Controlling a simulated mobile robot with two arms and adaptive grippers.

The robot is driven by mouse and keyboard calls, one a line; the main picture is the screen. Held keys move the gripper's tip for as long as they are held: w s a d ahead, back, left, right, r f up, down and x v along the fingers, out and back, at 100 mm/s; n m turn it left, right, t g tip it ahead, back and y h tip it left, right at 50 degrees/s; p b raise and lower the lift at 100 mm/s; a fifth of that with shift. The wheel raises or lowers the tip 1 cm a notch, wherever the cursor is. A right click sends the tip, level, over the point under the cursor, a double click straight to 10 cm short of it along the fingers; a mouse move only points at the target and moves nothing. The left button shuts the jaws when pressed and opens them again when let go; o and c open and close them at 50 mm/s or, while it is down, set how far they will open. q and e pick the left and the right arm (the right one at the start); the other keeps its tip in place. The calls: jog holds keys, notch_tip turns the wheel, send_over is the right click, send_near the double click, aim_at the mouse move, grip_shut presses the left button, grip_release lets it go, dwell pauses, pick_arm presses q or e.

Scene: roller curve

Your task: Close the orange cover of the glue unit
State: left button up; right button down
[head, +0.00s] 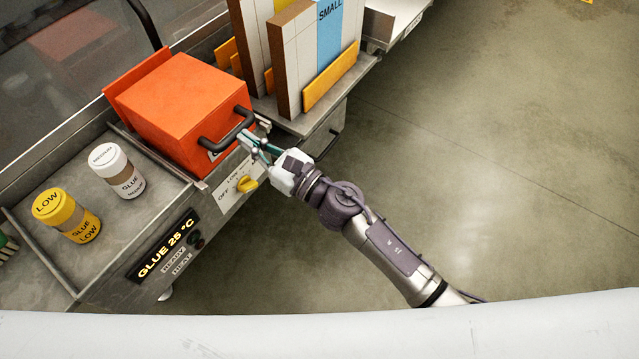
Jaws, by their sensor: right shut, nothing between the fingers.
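The orange cover (180,108) is a box-shaped lid on the glue unit (150,230), at the upper left of the head view. It appears to sit down on the unit; a thin orange panel shows at its back left edge. A dark bar handle (226,128) is on its front face. My right gripper (255,140) is at the right end of this handle, shut and empty. Whether its fingertips touch the handle I cannot tell. My left gripper is not in view.
A yellow-capped glue jar (68,216) and a white-capped glue jar (117,171) stand on the metal top left of the cover. A yellow knob (246,184) is on the front panel. Upright boards (320,50) stand behind right. The floor (480,160) at right is clear.

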aim_at(234, 131)
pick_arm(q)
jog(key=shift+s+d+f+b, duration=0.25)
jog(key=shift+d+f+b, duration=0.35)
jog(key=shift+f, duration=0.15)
pick_arm(e)
jog(key=x, duration=0.4)
jog(key=shift+f, duration=0.1)
jog(key=shift+a, duration=0.1)
